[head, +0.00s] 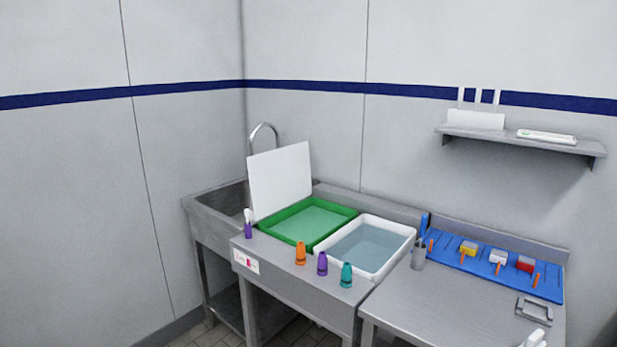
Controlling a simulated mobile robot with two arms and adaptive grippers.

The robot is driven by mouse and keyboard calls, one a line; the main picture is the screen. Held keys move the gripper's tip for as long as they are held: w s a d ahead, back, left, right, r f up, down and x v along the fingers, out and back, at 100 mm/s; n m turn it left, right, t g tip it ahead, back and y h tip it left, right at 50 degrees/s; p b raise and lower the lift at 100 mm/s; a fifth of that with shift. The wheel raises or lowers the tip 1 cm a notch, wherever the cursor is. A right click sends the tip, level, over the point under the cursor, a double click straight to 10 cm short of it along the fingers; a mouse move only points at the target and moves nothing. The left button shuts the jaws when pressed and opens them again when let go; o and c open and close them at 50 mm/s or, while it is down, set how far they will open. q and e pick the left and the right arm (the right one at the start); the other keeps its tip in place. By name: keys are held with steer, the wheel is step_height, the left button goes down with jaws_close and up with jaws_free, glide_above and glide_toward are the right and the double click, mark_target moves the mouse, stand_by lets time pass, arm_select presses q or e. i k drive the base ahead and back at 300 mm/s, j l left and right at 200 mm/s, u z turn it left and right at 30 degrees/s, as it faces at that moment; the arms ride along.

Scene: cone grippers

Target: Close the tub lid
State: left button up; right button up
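The green tub (289,239) sits on the steel counter in the head view, with its top open and pale green liquid or a flat pale green floor inside. A white flat panel (280,180), which looks like the tub lid, stands nearly upright at the tub's left edge, tilted slightly back. Whether it is hinged to the tub I cannot tell. I see neither of my grippers clearly in this view.
A white tub (407,262) with bluish water stands right of the green one. Orange (300,254), purple (322,264) and teal (346,275) small bottle-like objects line the front edge. A purple-and-white one (248,224) stands near the panel. A blue board (480,262) lies right.

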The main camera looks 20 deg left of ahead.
mark_target(280, 179)
steer(key=j+z, duration=0.75)
steer(key=j, duration=0.15)
steer(key=j+z, duration=0.1)
steer(key=j, duration=0.5)
steer(key=k+j+z, duration=0.1)
steer(key=j, duration=0.5)
steer(key=j+z, duration=0.1)
steer(key=j, duration=0.45)
steer(key=k+j+z, duration=0.1)
steer(key=j, duration=0.5)
steer(key=k+j+z, duration=0.1)
steer(key=j, duration=1.6)
steer(key=k+j, duration=0.1)
steer(key=j, duration=1.1)
steer(key=k+l, duration=0.15)
steer(key=l, duration=0.2)
steer(key=i+l, duration=0.25)
steer(key=i, duration=0.2)
steer(key=i+l, duration=0.2)
steer(key=i, duration=0.25)
